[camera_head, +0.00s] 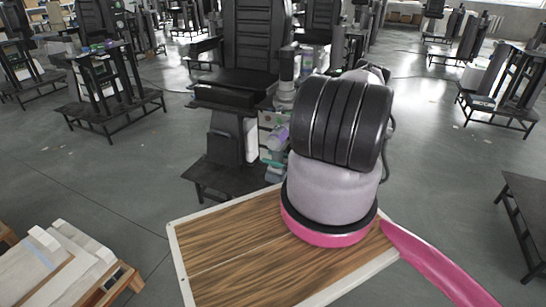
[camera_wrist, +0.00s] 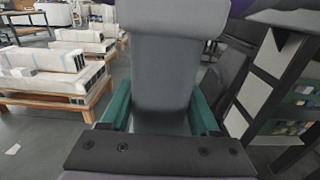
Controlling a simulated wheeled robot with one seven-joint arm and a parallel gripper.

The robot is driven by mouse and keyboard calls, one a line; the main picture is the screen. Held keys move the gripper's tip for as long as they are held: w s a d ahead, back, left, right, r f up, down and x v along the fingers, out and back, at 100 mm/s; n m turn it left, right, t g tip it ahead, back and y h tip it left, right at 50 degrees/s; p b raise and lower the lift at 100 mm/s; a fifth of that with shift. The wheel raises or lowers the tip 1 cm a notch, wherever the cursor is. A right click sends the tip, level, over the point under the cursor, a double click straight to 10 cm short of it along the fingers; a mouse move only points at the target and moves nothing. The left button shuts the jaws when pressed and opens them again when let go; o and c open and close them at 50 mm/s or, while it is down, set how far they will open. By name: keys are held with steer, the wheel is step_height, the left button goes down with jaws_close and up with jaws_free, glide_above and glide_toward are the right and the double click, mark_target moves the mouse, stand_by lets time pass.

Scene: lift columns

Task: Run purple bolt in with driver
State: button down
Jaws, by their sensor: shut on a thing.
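In the wrist view, my gripper (camera_wrist: 160,105) has green fingers on both sides of a large grey body (camera_wrist: 165,60), seemingly the driver. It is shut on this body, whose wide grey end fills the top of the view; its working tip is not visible. In the head view, my arm hides most of the gripper. A small lilac cylinder (camera_head: 278,137) shows left of the arm, against the dark lift column (camera_head: 257,45); I cannot tell whether it is the purple bolt or part of the held tool. No bolt is clearly visible in the wrist view.
A wood-topped board (camera_head: 225,255) with a pale rim lies below my arm. Pale parts on a wooden pallet (camera_head: 70,270) stand at lower left. A dark table (camera_head: 525,215) is at right. More lift columns stand behind; grey floor lies open between them.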

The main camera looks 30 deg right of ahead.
steer(key=shift+s+a, duration=0.75)
steer(key=shift+a, duration=0.3)
steer(key=s+a, duration=0.2)
steer(key=a, duration=0.1)
steer(key=shift+s, duration=0.25)
steer(key=shift+a+r, duration=0.1)
steer(key=shift+r, duration=0.05)
